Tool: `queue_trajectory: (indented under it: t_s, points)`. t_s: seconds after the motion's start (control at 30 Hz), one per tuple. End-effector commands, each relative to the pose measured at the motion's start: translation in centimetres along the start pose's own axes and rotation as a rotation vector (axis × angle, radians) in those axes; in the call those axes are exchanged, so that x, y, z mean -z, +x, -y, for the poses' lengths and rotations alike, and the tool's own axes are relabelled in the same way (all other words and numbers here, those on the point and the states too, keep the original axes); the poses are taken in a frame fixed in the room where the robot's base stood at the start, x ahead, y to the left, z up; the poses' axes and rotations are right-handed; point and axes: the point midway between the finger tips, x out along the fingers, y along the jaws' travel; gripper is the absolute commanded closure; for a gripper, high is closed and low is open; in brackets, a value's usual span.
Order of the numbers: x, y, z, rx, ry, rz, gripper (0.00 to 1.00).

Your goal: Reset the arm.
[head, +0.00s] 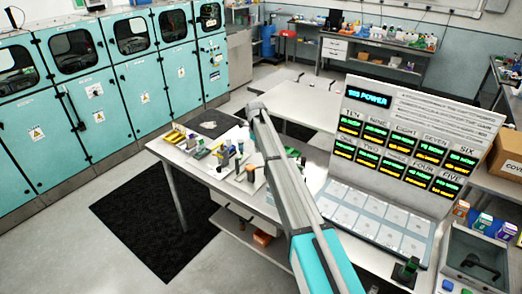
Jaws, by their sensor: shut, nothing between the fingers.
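My arm (290,185) reaches from the bottom middle of the head view up and away over the workbench (310,172). Its far end is above the back of the bench. I cannot make out my gripper or its fingers there; they are hidden or too small to see.
Small coloured parts (215,150) lie on the bench left of my arm. A large module panel (400,150) with lit displays reading "POWER" stands at right. A cardboard box (506,153) and a grey bin (472,262) are farther right. Teal cabinets (120,90) line the left wall.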

Motion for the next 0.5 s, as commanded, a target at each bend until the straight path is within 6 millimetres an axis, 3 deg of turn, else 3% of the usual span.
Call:
queue_trajectory:
  t_s: [0.5]
  points:
    - [0.53, 0.19, -0.11, 0.000, -0.016, 0.000, 1.00]
